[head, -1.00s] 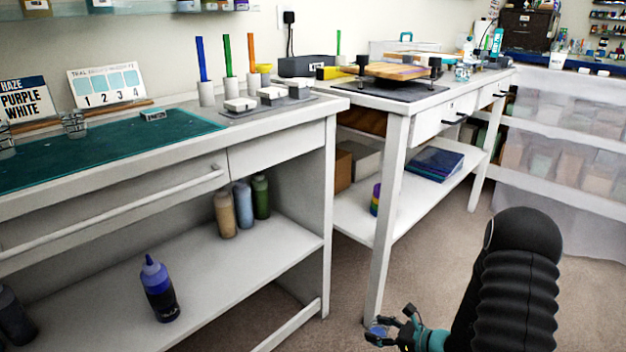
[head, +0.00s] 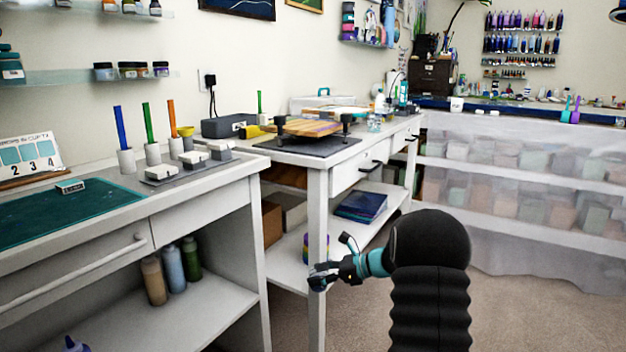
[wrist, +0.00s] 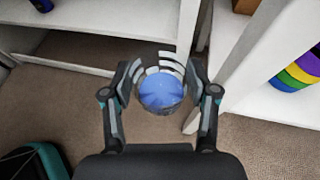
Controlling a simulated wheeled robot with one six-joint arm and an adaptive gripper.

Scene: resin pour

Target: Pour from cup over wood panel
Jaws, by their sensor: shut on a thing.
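My gripper (head: 322,277) is in front of the gap between the two white tables, below tabletop height. In the wrist view the gripper (wrist: 159,88) is shut on a small clear cup (wrist: 160,92) with blue liquid in it, seen from above. In the head view the cup is mostly hidden by the fingers. The wood panel (head: 308,127), striped in brown and yellow tones, lies raised on dark supports above a black mat (head: 300,147) on the farther table. The gripper is well below and in front of the panel.
The near table (head: 165,206) has a green mat, upright coloured sticks and white blocks. A table leg (head: 318,215) stands close by the gripper. Bottles (head: 172,268) stand on the lower shelf. Carpet at the right is clear, before plastic-covered shelving (head: 520,190).

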